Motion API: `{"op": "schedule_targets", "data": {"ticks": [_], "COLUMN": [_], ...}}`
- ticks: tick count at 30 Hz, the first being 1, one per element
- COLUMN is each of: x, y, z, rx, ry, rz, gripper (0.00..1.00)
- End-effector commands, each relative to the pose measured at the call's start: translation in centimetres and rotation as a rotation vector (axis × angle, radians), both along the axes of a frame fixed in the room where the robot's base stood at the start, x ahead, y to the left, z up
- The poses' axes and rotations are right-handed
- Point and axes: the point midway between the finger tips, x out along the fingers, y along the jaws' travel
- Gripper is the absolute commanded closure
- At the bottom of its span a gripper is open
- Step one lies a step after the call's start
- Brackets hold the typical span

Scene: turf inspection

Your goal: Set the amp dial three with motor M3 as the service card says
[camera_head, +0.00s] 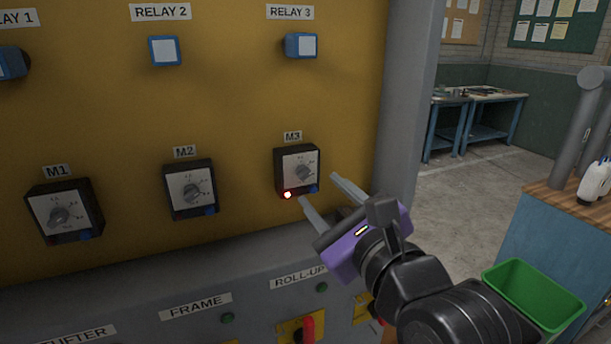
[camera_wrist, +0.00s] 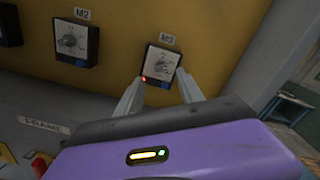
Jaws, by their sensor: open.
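The M3 overload relay (camera_head: 297,169) is a black box with a white scale face, mounted on the yellow panel under the label M3. Its grey dial (camera_head: 302,172) sits on the face; the exact setting is too small to read. A red light (camera_head: 287,195) glows at its lower left, beside a blue button (camera_head: 313,189). My gripper (camera_head: 318,192) is open and empty, just in front of and below the relay, its fingers apart from the dial. In the wrist view the M3 relay (camera_wrist: 160,62) shows just beyond the fingertips. No service card is legible.
Similar relays M2 (camera_head: 190,188) and M1 (camera_head: 64,210) sit to the left, unlit. Blue relays (camera_head: 165,51) are above. A green bin (camera_head: 533,297) stands at right.

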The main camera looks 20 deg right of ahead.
Motion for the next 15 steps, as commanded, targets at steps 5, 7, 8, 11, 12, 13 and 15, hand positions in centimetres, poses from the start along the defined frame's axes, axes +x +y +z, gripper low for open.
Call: {"op": "schedule_targets", "data": {"ticks": [5, 7, 8, 11, 12, 13, 15], "x": [1.3, 1.9, 2.2, 3.8, 4.5, 4.9, 5.8], "y": [0.0, 0.0, -0.1, 0.0, 0.0, 0.0, 0.0], "z": [-0.4, -0.4, -0.3, 0.2, 0.2, 0.2, 0.2], "rx": [0.001, 0.002, 0.001, -0.002, -0.002, -0.002, -0.002], "ry": [-0.004, -0.005, -0.005, 0.002, 0.001, 0.001, 0.0], "rz": [-0.001, -0.002, -0.001, 0.0, 0.0, 0.0, 0.0], "gripper": [0.55, 0.55, 0.55, 0.55, 0.55, 0.55, 0.55]}}
